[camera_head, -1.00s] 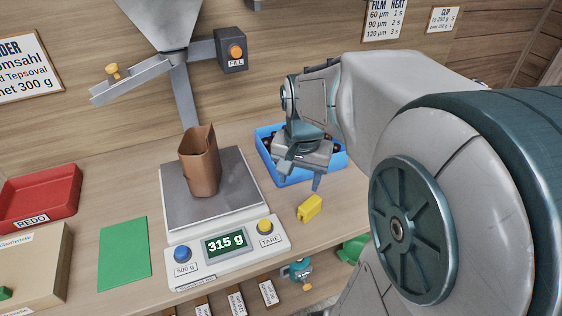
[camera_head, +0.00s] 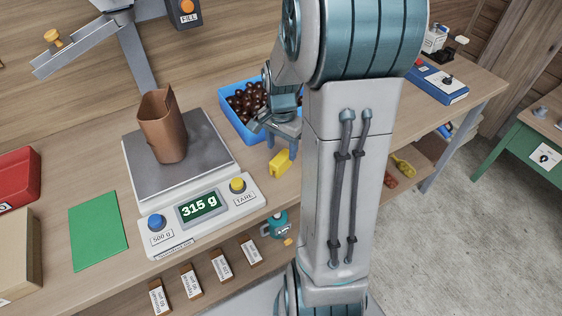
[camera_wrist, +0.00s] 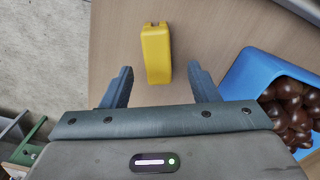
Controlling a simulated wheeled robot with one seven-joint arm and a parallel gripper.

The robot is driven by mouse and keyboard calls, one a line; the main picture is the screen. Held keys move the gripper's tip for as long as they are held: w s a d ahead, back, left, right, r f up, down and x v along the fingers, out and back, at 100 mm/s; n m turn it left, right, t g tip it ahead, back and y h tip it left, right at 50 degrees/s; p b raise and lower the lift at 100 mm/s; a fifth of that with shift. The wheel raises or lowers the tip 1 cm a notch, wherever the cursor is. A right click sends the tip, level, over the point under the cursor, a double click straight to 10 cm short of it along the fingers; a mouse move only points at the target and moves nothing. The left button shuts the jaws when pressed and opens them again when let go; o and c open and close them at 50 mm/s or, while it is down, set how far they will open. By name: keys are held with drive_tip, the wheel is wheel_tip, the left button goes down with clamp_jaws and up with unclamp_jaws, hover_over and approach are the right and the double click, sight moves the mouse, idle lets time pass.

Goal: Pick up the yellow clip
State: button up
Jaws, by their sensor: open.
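The yellow clip (camera_head: 280,161) lies on the wooden table, to the right of the scale and near the table's front edge. In the wrist view the clip (camera_wrist: 156,54) is ahead of my gripper (camera_wrist: 161,84), roughly centred between the two fingertips. My gripper (camera_head: 282,150) is open and empty, with its fingers apart on either side of the clip's line. In the head view it is just above and behind the clip. Part of my arm hides the area to the right of the clip. I cannot tell the exact height of the fingertips.
A blue crate (camera_head: 228,117) of chestnuts stands close behind the gripper; its wall (camera_wrist: 238,75) shows at right in the wrist view. The scale (camera_head: 208,209), reading 315 g, carries an upright brown bag (camera_head: 163,130) to the left. The table's front edge is near the clip.

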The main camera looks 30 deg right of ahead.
sight(281, 157)
drive_tip(key=f, duration=0.5)
drive_tip(key=shift+s+a+f, duration=0.1)
drive_tip(key=shift+s+a, duration=0.1)
drive_tip(key=shift+s, duration=0.05)
drive_tip(key=c, duration=1)
